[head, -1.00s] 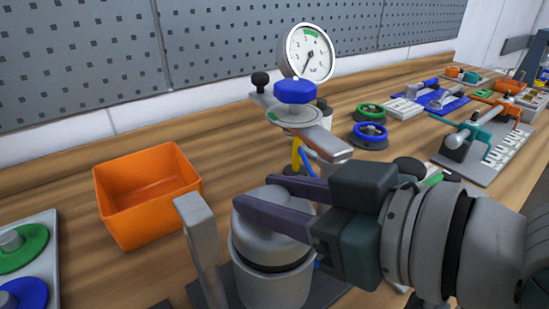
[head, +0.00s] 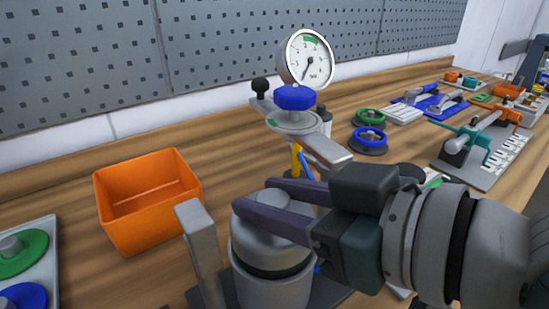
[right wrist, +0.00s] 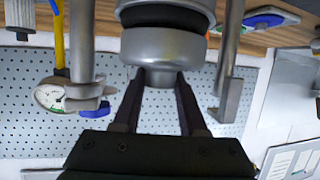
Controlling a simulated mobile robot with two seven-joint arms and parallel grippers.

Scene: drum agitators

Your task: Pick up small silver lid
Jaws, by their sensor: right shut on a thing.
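The small silver lid (head: 250,243) sits on top of a silver cylindrical pot (head: 268,291), with a dark ring between them. My right gripper (head: 251,195) comes in from the right with its two dark fingers over the lid. In the right wrist view the fingertips (right wrist: 160,77) are shut on the small knob at the top of the lid (right wrist: 165,47). The lid appears level and still at the pot's mouth; I cannot tell if there is a gap. The fingers hide part of the lid's top. My left gripper is not in view.
A grey upright post (head: 203,250) stands close left of the pot. Behind it is a stand with a blue knob (head: 295,98) and a pressure gauge (head: 307,58). An orange bin (head: 150,225) is at left. Green and blue handwheels (head: 369,139) stand at the right back.

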